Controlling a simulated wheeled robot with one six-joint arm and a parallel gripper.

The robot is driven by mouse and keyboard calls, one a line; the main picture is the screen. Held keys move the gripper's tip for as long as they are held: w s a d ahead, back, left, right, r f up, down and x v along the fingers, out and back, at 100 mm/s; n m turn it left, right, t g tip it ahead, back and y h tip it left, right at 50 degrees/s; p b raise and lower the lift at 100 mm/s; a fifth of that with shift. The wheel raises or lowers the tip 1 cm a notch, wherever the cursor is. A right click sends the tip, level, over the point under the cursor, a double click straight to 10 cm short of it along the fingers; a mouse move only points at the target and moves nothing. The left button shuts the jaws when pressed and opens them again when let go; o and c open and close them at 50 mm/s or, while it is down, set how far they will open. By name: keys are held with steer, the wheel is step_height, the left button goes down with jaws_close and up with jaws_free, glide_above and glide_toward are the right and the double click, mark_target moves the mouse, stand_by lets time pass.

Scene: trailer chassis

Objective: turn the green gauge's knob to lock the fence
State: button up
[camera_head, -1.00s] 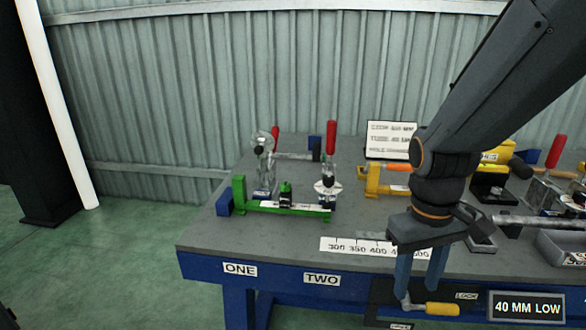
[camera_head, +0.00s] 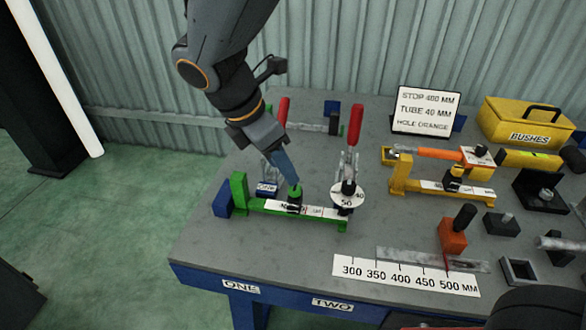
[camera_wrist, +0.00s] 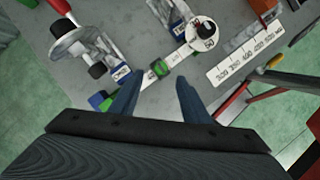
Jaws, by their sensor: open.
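The green gauge (camera_head: 240,195) lies along the left part of the bench, with a white scale strip on its bar. A dark fence block (camera_head: 293,207) sits on the bar, topped by a small green knob (camera_head: 295,191). My gripper (camera_head: 290,180) comes down from above, fingertips at or just above the knob in the head view; contact is unclear. In the wrist view the open fingers (camera_wrist: 157,88) point toward the green knob (camera_wrist: 159,68), which shows just beyond and between them. A white dial (camera_head: 348,201) with a black knob stands at the bar's right end.
Two red-handled clamps (camera_head: 355,125) stand close behind the gauge. A yellow gauge (camera_head: 440,187), an orange block (camera_head: 453,236) and a yellow BUSHES box (camera_head: 525,122) are to the right. A 300–500 mm scale (camera_head: 400,275) lies at the front. Bare bench lies left of the scale.

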mark_target(295, 191)
steer(key=x, duration=0.7)
steer(key=shift+d+f, duration=0.1)
steer(key=c, duration=1)
steer(key=shift+c, duration=0.2)
